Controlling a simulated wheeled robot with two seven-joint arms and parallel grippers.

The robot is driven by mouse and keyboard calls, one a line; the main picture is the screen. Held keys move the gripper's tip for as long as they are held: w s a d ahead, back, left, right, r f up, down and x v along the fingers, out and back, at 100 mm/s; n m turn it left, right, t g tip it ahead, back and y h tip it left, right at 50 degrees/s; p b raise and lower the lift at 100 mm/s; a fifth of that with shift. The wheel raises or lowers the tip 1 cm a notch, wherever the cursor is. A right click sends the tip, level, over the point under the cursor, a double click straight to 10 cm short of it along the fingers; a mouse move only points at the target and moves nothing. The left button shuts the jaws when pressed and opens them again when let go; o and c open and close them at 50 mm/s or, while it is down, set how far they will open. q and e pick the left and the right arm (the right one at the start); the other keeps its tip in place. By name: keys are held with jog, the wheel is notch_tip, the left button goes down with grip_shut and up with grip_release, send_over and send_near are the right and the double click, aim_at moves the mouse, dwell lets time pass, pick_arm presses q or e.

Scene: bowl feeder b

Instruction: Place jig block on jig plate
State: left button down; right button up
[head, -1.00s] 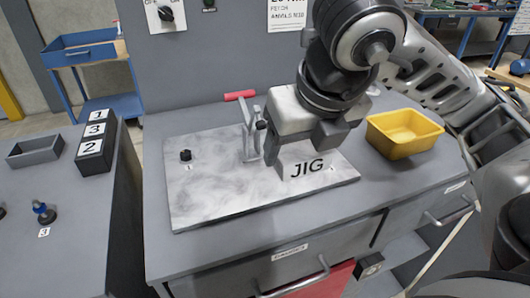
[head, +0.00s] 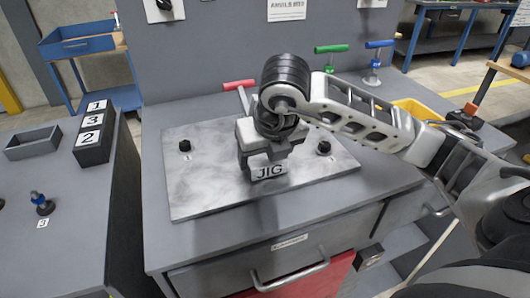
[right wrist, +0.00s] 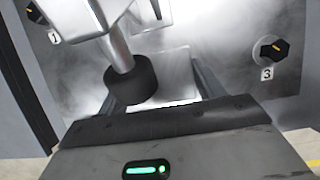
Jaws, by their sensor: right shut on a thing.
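The jig block (head: 270,172), a grey block marked JIG, is at the middle of the jig plate (head: 205,198), a mottled pale metal plate on the grey bench. My right gripper (head: 264,158) is shut on the block from above and hides most of it. I cannot tell whether the block touches the plate. In the right wrist view, the dark fingers (right wrist: 160,95) are either side of the pale block, partly hidden by a clamp's black tip (right wrist: 130,86). My left gripper is not in view.
A clamp with a red handle (head: 239,85) stands behind my right gripper. Black knobs stand at the plate's left (head: 184,146) and right (head: 324,147). Green-handled (head: 331,49) and blue-handled (head: 379,44) clamps stand further back. My arm partly covers a yellow bin (head: 420,108).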

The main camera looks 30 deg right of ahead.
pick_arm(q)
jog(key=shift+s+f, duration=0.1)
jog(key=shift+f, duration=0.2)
pick_arm(e)
jog(key=shift+f, duration=0.2)
jog(key=o, duration=1.2)
jog(key=shift+o, duration=0.2)
jog(key=shift+r, duration=0.4)
pick_arm(q)
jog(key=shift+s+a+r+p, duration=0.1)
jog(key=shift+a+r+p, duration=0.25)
jog(key=shift+p, duration=0.8)
pick_arm(e)
jog(key=v, duration=1.1)
jog(key=shift+s+r, duration=0.2)
jog(key=shift+s, duration=0.1)
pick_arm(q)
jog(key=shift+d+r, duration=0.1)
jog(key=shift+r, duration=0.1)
pick_arm(e)
jog(key=shift+a, duration=0.15)
